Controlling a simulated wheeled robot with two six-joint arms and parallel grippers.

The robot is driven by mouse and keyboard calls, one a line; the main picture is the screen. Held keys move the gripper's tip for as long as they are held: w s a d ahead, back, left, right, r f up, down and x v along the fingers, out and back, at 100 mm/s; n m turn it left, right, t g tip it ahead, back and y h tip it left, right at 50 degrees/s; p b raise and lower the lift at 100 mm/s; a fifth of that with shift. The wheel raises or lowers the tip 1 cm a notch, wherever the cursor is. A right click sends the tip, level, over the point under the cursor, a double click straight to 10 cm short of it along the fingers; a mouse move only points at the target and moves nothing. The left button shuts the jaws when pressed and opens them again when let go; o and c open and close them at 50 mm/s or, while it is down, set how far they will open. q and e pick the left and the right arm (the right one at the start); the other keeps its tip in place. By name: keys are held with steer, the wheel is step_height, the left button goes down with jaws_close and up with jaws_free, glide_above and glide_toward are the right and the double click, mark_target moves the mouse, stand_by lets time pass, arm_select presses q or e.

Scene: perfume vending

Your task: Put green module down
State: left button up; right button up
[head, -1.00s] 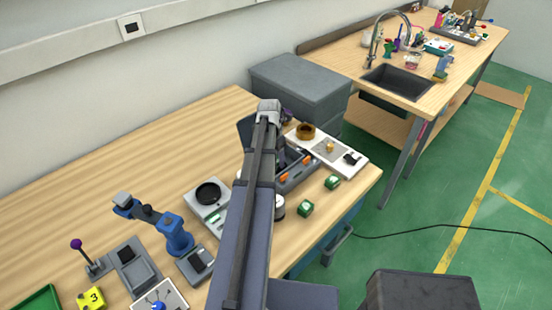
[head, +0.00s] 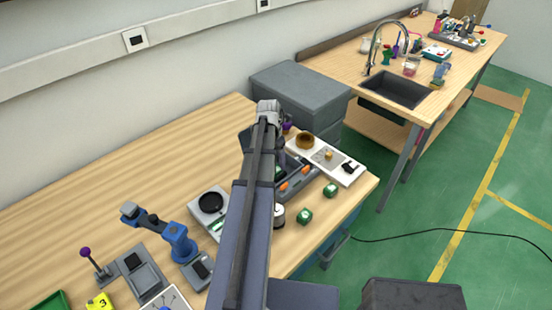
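A green module (head: 304,217) and another green module (head: 331,190) sit on the wooden table near its right front edge. A small bit of green (head: 280,173) shows in the dark grey tray (head: 292,194), close beside my arm. My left arm reaches from the bottom across the table. Its gripper (head: 270,140) is over the tray's far end, mostly hidden behind my own wrist. I cannot see its fingertips or whether it holds anything. My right gripper is not in view.
A white board (head: 350,170) with a brown ring (head: 305,141) lies right of the tray. A white scale-like device (head: 198,212) and a blue arm-shaped device (head: 175,240) stand left. Grey boxes (head: 300,90) stand behind the table. The table's back left is clear.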

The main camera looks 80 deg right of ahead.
mark_target(277, 169)
arm_select(q)
step_height(277, 169, up, 8)
steer(key=p, duration=0.6)
steer(key=shift+p, duration=0.3)
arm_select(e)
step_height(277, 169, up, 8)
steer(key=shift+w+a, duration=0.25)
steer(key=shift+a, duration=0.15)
arm_select(q)
steer(key=shift+f, duration=0.2)
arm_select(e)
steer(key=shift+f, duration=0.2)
arm_select(q)
step_height(277, 169, down, 12)
steer(key=b, duration=1.2)
steer(key=shift+f+b, duration=0.2)
steer(key=shift+b, duration=0.1)
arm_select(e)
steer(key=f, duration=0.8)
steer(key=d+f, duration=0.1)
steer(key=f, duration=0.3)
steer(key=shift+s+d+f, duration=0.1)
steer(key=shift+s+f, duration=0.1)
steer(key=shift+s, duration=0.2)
arm_select(q)
steer(key=shift+r, duration=0.2)
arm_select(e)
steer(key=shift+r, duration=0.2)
